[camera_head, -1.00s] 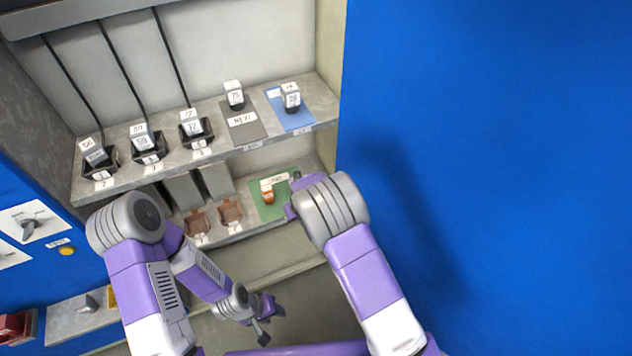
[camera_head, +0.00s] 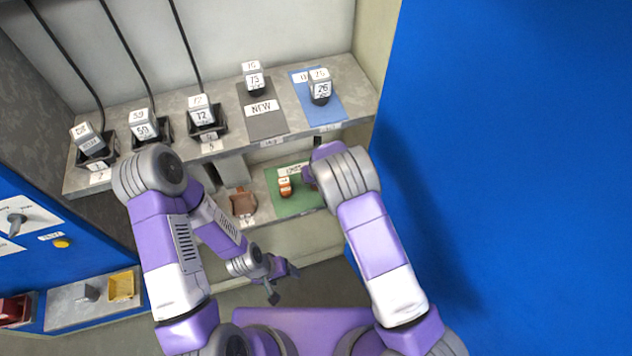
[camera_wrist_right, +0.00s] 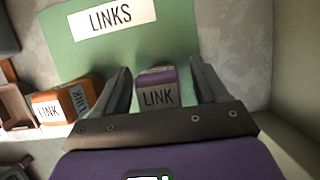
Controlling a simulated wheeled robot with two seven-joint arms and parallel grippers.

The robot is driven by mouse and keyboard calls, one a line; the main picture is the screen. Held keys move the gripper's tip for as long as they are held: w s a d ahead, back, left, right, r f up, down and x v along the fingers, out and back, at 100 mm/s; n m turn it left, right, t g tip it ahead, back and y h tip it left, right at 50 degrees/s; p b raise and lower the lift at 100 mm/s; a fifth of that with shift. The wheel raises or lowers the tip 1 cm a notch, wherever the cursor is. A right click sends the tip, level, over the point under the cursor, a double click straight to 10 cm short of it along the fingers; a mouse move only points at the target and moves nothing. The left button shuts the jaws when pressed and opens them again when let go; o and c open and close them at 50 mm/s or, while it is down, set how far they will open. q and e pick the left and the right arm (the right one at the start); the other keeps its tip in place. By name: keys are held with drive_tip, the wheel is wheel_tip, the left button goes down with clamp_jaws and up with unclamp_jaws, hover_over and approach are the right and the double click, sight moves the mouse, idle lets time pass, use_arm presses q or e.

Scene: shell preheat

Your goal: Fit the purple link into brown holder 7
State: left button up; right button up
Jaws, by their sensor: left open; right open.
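The purple link (camera_wrist_right: 157,88) sits on the green LINKS mat (camera_wrist_right: 80,62) in the right wrist view. My right gripper (camera_wrist_right: 162,70) is open, one finger on each side of it with gaps showing. In the head view this gripper (camera_head: 309,174) is at the mat's right side, largely behind its own wrist, and the purple link cannot be made out. A brown holder (camera_head: 243,203) stands left of the mat on the lower shelf; its number is too small to read. My left gripper (camera_head: 281,282) is open and empty, low in front of the shelves.
An orange link (camera_head: 285,187) lies on the mat, left of the right gripper. The upper shelf (camera_head: 230,143) above holds dark sockets with numbered blocks, a grey NEW mat (camera_head: 262,118) and a blue mat (camera_head: 328,108). A side wall stands close on the right.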

drive_tip(key=shift+w+f, duration=0.1)
drive_tip(key=shift+f, duration=0.15)
drive_tip(key=shift+c, duration=0.5)
drive_tip(key=shift+w+r, duration=0.1)
clamp_jaws()
drive_tip(key=shift+r, duration=0.1)
